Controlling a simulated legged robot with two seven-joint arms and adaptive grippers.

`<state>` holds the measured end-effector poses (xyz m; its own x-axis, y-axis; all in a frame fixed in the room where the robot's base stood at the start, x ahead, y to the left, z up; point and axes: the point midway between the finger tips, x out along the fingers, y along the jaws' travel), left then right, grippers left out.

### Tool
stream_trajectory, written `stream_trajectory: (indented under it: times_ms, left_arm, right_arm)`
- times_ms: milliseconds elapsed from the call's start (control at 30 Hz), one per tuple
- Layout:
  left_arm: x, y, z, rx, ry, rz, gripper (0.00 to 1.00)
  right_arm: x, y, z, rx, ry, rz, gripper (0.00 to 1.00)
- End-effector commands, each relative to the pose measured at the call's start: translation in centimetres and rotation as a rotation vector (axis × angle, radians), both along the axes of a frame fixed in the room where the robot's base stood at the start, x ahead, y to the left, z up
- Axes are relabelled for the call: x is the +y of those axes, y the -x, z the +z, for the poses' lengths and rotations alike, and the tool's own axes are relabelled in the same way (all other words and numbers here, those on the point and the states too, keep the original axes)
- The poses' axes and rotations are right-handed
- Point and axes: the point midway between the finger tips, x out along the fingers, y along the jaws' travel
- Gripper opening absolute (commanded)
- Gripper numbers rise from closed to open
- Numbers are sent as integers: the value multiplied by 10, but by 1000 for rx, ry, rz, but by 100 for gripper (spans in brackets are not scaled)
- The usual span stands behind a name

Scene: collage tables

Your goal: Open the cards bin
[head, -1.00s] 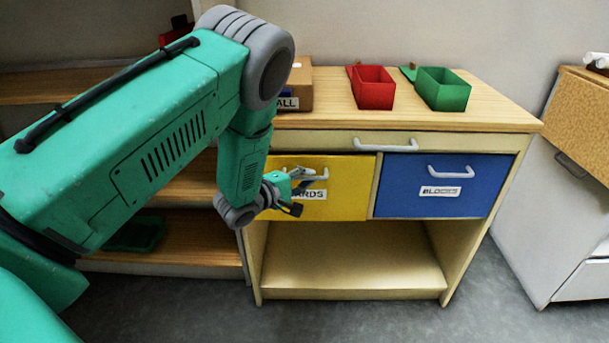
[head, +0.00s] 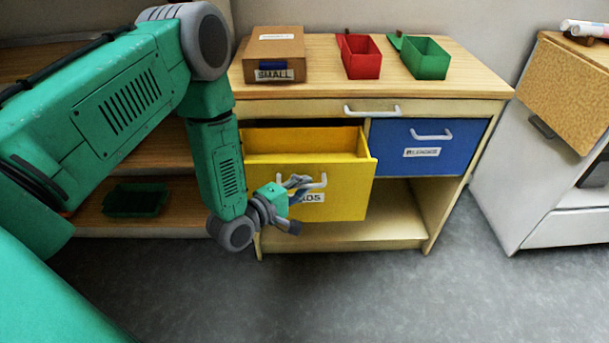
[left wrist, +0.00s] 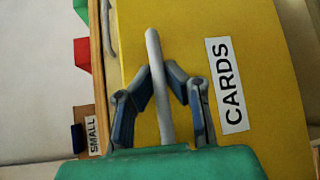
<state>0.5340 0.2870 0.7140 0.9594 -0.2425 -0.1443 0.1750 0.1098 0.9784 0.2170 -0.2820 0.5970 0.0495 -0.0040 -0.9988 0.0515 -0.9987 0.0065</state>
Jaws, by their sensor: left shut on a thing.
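The yellow cards bin (head: 345,195) is pulled out of the left bay of the wooden cabinet, with its open top showing. Its front fills much of the left wrist view (left wrist: 265,60), with the "CARDS" label (left wrist: 230,85) to the right of the handle. My left gripper (head: 298,185) is shut on the bin's pale handle (left wrist: 153,50), one finger on each side of it. The bin's inner floor is hidden by its front wall. My right gripper is not in view.
A blue "BLOCKS" bin (head: 422,150) sits shut to the right. On the cabinet top (head: 335,85) stand a cardboard box (head: 275,52) labelled "SMALL", a red box (head: 362,66) and a green box (head: 428,66). Grey floor (head: 380,290) in front is clear.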

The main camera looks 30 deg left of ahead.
Motion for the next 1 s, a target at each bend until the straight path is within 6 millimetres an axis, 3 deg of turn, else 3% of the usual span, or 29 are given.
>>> stream_trajectory:
  times_ms: [333, 400, 433, 767, 1000]
  left_arm:
    - [3, 2, -3, 7, -4, 8, 0]
    - [3, 2, -3, 7, -4, 7, 24]
    - [3, 2, -3, 7, -4, 7, 31]
    - [1, 3, -1, 3, -1, 3, 31]
    - [10, 33, 2, 8, 0, 6, 31]
  right_arm:
    - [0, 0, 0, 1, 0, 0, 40]
    - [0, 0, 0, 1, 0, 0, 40]
    - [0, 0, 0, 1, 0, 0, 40]
    - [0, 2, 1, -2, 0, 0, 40]
    - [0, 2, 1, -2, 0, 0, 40]
